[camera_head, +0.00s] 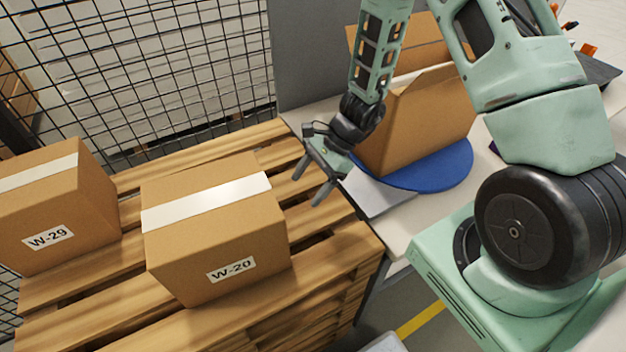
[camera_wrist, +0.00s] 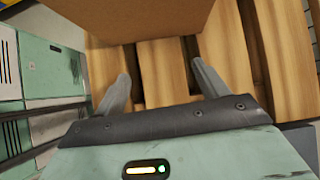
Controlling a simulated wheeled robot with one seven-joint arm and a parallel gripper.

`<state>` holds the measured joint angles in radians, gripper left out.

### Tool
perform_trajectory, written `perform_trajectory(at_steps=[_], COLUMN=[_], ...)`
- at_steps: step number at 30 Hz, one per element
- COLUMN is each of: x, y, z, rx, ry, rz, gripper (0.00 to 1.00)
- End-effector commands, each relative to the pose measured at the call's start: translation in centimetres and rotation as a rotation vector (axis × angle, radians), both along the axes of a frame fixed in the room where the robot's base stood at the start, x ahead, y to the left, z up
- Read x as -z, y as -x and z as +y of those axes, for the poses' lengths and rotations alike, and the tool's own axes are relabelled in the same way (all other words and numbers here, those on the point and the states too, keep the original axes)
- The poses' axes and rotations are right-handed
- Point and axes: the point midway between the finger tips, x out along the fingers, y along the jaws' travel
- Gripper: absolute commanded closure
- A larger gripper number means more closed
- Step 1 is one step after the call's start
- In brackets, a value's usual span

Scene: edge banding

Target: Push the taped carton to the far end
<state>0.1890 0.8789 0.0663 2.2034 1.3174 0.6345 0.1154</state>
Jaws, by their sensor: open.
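Two cartons with white tape across their tops stand on a wooden pallet (camera_head: 330,228). The taped carton W-20 (camera_head: 215,235) is in the middle, and the taped carton W-29 (camera_head: 55,215) stands to its left with a gap between them. My gripper (camera_head: 311,180) is open and empty, just right of W-20 and above the pallet slats. In the wrist view, the two fingers (camera_wrist: 163,88) are spread over the slats, with a brown carton side (camera_wrist: 135,18) beyond them. I see no clear contact with it.
An open, untaped carton (camera_head: 425,120) stands on a blue round turntable (camera_head: 455,165) on a pale bench at the right. A black wire mesh fence (camera_head: 150,75) runs behind the pallet. Bare slats show around W-20.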

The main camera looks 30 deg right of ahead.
Motion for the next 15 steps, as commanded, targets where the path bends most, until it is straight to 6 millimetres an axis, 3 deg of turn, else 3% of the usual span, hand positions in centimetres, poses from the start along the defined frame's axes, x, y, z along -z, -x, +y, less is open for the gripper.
perform_trajectory(at_steps=[3,15], x=[1.8,5.7], y=[0.1,0.2], z=[1.1,4.8], rx=[-0.003,-0.005], ry=[0.001,0.001], rz=[0.001,-0.002], gripper=[0.27,0.27])
